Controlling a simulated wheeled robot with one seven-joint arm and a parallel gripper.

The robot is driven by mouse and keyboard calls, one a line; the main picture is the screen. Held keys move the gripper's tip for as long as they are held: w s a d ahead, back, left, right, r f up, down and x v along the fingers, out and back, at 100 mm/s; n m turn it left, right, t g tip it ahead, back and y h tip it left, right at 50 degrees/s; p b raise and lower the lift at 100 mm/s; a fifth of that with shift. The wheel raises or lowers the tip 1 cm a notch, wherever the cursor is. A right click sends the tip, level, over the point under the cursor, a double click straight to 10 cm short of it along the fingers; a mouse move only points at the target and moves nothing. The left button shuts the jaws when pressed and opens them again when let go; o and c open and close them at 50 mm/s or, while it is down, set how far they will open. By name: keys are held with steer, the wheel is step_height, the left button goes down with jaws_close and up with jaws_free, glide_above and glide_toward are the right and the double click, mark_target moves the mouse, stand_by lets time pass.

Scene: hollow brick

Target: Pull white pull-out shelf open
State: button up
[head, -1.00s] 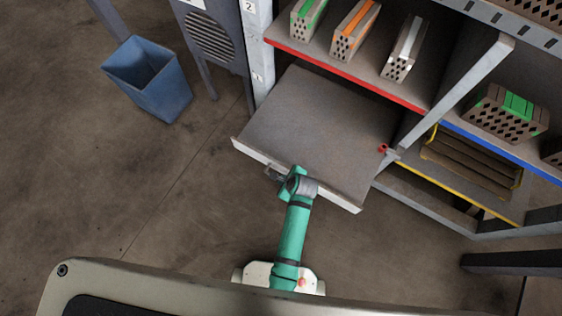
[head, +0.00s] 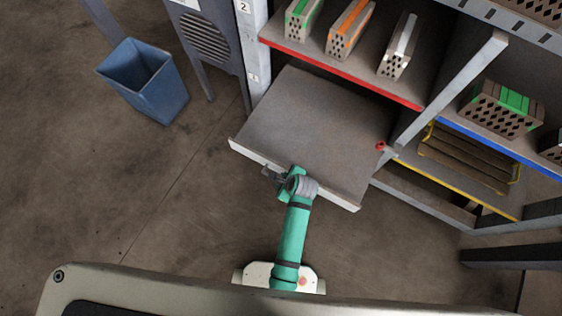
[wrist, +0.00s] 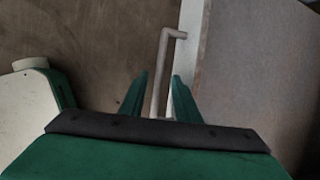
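The pull-out shelf (head: 310,125) has a grey top and a white front edge and stands out from the rack, below the red-edged shelf. Its handle (wrist: 163,60) is a thin bent bar on the white front, clear in the wrist view. My gripper (head: 268,175) is at the shelf's front edge, left of its middle. In the wrist view, the two green fingers of my gripper (wrist: 160,76) stand apart on either side of the handle bar, with gaps between. In the head view my wrist partly hides the handle.
A blue bin (head: 145,85) stands on the floor at left. The red-edged shelf (head: 340,68) above holds several hollow bricks. A rack post (head: 450,90) and a yellow-edged shelf (head: 470,195) are at right. The floor left of my arm is clear.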

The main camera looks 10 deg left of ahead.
steer(key=v, duration=0.9)
steer(key=shift+r, duration=0.15)
steer(key=s+d+r+n+t+h, duration=0.1)
steer(key=s+r+n+t+h, duration=0.3)
steer(key=s+n, duration=0.5)
steer(key=s+r+n+t, duration=0.3)
steer(key=r+n, duration=0.3)
steer(key=r, duration=0.3)
steer(key=s+r+n+t, duration=0.4)
steer(key=s+r+n, duration=0.2)
steer(key=r, duration=0.4)
steer(key=shift+n+t+y, duration=0.3)
steer(key=shift+n, duration=0.2)
